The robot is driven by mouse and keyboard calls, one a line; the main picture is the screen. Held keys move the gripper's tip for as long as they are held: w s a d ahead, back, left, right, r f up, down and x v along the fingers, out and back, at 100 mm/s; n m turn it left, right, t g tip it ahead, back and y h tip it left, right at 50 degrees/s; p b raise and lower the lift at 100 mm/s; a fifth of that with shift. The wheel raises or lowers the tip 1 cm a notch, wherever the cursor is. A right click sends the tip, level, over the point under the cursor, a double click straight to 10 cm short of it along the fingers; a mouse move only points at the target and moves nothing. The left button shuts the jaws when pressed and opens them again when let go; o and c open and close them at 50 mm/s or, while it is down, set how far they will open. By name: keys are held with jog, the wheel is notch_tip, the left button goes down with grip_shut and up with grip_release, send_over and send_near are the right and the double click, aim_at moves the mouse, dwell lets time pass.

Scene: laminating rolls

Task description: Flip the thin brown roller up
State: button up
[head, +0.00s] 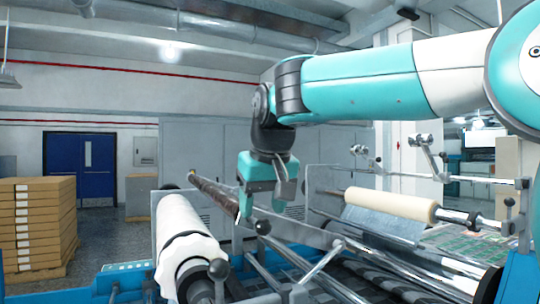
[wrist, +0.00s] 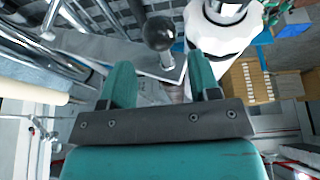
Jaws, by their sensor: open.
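The thin brown roller (head: 212,192) slants down from the upper left toward my gripper in the head view, and its near end is hidden behind the gripper. My gripper (head: 262,208) points down with its fingers apart and empty. A black ball knob (head: 263,227) stands just below the fingertips. In the wrist view the knob (wrist: 159,33) lies beyond and between the teal fingers of my gripper (wrist: 163,80), apart from them as far as I can tell. A small brownish piece (wrist: 177,94), likely the roller, shows between the fingers.
A thick white roll (head: 183,235) lies left of my gripper. A cream roll (head: 390,204) with a grey sheet is at the right. Metal bars (head: 322,262) cross the machine below. Stacked boxes (head: 38,225) stand on the floor at the left.

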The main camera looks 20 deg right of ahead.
jog(key=p+v, duration=0.7)
jog(key=v, duration=0.7)
jog(key=shift+r, duration=0.3)
